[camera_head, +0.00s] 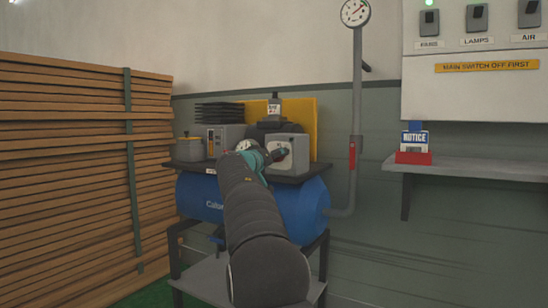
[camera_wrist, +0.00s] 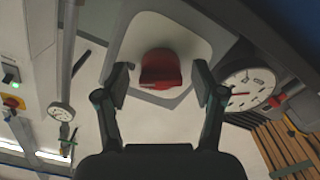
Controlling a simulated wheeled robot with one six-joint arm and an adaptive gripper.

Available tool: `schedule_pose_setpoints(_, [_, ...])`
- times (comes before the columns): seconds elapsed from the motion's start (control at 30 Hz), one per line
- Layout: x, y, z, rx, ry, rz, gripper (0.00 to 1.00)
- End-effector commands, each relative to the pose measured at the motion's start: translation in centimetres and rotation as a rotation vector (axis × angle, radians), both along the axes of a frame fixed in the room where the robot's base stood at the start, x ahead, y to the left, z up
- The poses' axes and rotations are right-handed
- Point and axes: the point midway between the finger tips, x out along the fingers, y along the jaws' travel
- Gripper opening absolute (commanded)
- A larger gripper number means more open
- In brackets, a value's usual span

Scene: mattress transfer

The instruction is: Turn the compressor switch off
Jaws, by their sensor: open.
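The blue compressor (camera_head: 300,205) stands against the wall, with a grey switch box (camera_head: 298,147) on top. In the wrist view, a red switch knob (camera_wrist: 161,68) sits on a light grey plate (camera_wrist: 190,45). My gripper (camera_head: 277,155) is at the front of the box; its fingers also show in the wrist view (camera_wrist: 161,82). They are open and spread on the left and right of the red knob, with gaps on both sides. I cannot tell how deep the fingertips are relative to it. In the head view, my arm and gripper partly hide the box face and the knob.
Stacked boards (camera_head: 70,170) stand at the left. A pipe with a gauge (camera_head: 355,13) rises right of the compressor. A large dial (camera_wrist: 247,88) is near my right finger.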

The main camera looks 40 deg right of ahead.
Motion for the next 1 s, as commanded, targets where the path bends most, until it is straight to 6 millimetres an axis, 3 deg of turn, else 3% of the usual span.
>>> schedule_pose_setpoints(0.23, [0.03,-0.02,-0.03,0.0,0.0,0.0,0.66])
schedule_pose_setpoints(0.47, [0.02,-0.01,-0.01,0.0,0.0,0.0,0.09])
schedule_pose_setpoints(1.0, [-0.01,-0.04,0.08,-0.053,0.128,0.0,0.08])
